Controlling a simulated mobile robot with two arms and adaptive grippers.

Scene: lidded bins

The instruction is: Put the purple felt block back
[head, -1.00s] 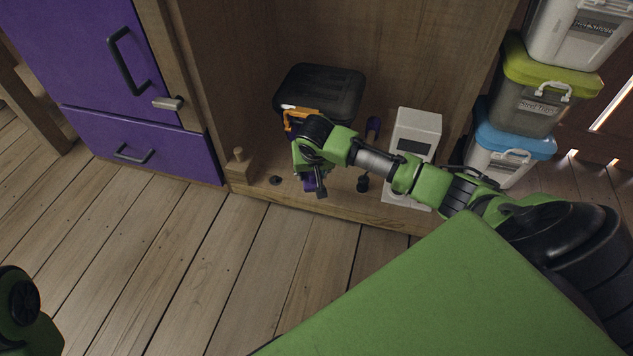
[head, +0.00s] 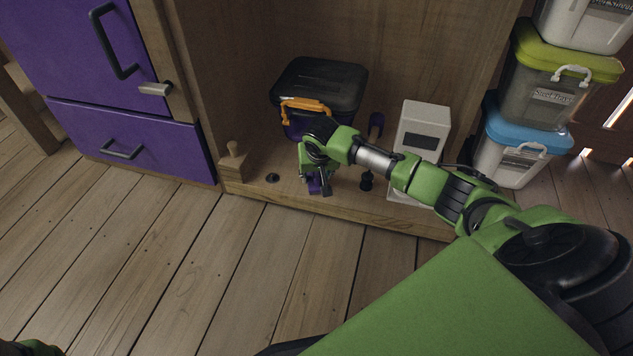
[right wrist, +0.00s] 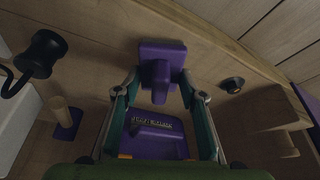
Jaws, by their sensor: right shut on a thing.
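The purple felt block (right wrist: 162,60) is a flat purple pad with a purple grip. It sits between the fingertips of my right gripper (right wrist: 160,85), which is shut on it. In the head view my right gripper (head: 317,182) is low over the front of the wooden shelf, with a bit of the block (head: 314,186) showing under it. I cannot tell whether the block touches the shelf. Behind it stands a purple bin with a dark lid (head: 320,84) and an orange handle; the lid looks closed. The bin's labelled front (right wrist: 155,143) shows between the fingers. My left gripper is not in view.
Stacked bins (head: 522,140) stand right, a purple cabinet (head: 130,140) left. The floor is clear.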

